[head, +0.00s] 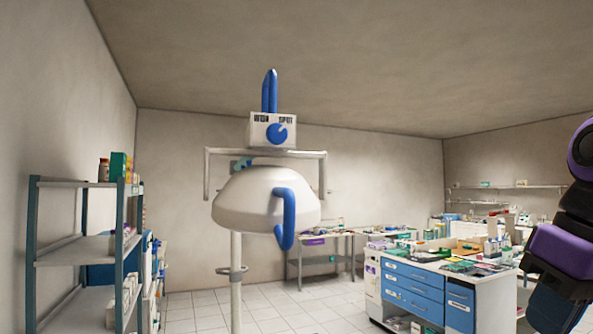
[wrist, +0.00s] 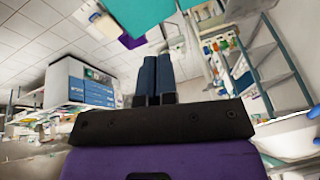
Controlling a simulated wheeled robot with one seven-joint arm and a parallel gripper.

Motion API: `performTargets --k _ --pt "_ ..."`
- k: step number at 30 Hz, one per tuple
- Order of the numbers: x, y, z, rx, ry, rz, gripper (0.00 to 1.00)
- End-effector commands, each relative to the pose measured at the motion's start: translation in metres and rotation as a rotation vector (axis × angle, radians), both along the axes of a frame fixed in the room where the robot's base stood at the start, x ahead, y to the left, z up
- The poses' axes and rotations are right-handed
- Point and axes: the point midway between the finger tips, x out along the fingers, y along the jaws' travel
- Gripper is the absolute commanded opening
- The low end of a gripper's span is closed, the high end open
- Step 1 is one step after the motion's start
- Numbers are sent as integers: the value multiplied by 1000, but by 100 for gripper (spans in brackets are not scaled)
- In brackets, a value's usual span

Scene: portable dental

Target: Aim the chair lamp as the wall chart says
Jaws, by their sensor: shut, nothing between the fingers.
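The chair lamp's white dome (head: 240,200) is on a pale post, open side down, in the head view. A blue curved handle (head: 289,210) hangs at its front right. Above it is a white box (head: 258,128) with two labels; the right one seems to read SPOT, the left is unclear. Its blue knob (head: 276,134) has a mark toward the upper right. A blue upright lever (head: 270,92) stands above the box. A white bowl-like part, probably the lamp, shows in the wrist view (wrist: 292,140). My gripper (wrist: 154,62) is shut and empty, apart from it. I cannot make out a wall chart.
A shelf rack (head: 80,240) stands at the left. A blue-drawer cabinet (head: 430,290) with a cluttered top stands at the right, and a side table (head: 318,238) is against the back wall. Tiled floor (head: 270,308) is clear around the post. My arm is at the right edge.

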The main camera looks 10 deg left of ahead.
Motion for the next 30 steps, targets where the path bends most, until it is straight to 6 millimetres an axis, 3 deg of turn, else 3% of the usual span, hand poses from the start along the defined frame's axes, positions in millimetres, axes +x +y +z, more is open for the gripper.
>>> performTargets --k 5,11,21,25,30 --pt "16 21 37 38 -29 161 0" --pt "40 62 89 114 -64 428 0" --pt "81 168 207 412 -244 1170 0" --pt "86 189 237 511 -336 1377 0" --pt "87 201 254 575 -404 1505 0"
